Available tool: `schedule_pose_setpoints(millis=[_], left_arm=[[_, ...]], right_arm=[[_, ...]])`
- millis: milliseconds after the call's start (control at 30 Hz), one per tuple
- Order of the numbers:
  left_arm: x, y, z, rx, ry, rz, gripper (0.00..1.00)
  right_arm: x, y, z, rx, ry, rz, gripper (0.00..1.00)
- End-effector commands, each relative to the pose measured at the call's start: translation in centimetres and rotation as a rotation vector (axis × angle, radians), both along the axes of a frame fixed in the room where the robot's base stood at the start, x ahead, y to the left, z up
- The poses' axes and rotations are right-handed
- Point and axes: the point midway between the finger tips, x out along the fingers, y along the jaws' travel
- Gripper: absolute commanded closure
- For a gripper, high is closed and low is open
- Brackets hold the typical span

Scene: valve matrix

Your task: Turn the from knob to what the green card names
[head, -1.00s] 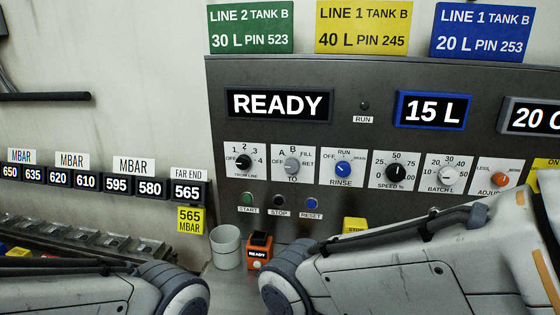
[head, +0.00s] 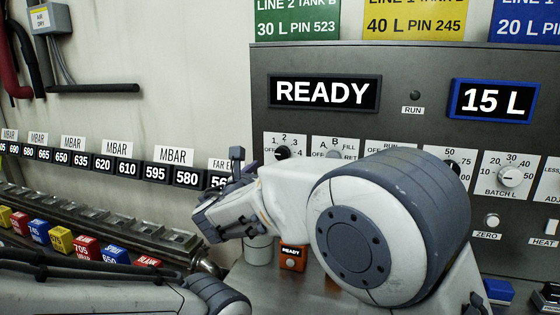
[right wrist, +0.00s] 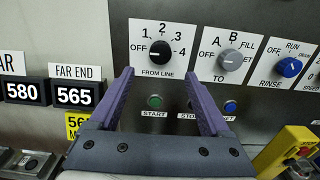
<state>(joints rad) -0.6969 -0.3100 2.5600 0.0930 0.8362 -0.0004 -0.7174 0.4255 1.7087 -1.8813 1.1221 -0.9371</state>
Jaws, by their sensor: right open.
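The from knob (right wrist: 161,50) is black and sits on a white plate labelled FROM LINE, with marks OFF, 1, 2, 3 and 4. In the head view the knob (head: 282,153) shows just above my right forearm; its pointer is too small to read surely. The green card (head: 298,20) above the panel reads LINE 2 TANK B, 30 L, PIN 523; its top is cut off. My right gripper (right wrist: 157,88) is open and empty, its purple fingers below and apart from the knob. In the head view the right gripper (head: 222,205) is left of the panel knobs. My left gripper is out of view.
The TO knob (right wrist: 231,60) and blue RINSE knob (right wrist: 289,67) are right of the from knob. START (right wrist: 155,101) and RESET (right wrist: 230,107) buttons sit below. A cup (head: 258,252) and an orange READY box (head: 292,258) stand under the panel.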

Motion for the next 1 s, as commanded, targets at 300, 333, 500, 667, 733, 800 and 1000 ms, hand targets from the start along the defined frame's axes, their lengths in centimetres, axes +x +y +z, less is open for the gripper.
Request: schedule_pose_setpoints(millis=[300, 333, 500, 667, 733, 800, 1000], left_arm=[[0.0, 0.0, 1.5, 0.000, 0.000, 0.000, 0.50], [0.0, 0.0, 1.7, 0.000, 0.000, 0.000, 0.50], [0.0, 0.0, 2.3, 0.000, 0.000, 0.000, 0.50], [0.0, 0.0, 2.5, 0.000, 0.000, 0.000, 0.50], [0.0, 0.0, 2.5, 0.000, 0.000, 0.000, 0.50], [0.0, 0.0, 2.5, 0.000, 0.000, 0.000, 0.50], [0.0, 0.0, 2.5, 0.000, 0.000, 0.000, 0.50]], right_arm=[[5.2, -1.8, 0.2, -0.001, 0.000, -0.004, 0.19], [5.7, -1.9, 0.2, -0.001, 0.001, -0.003, 0.19], [8.1, -2.7, 0.2, 0.001, 0.001, -0.002, 0.19], [9.3, -3.0, 0.1, 0.001, 0.001, 0.000, 0.19], [9.5, -3.1, 0.1, 0.000, 0.001, 0.000, 0.19], [9.5, -3.1, 0.0, 0.001, 0.001, 0.000, 0.19], [9.5, -3.1, 0.0, 0.001, 0.001, 0.000, 0.30]])
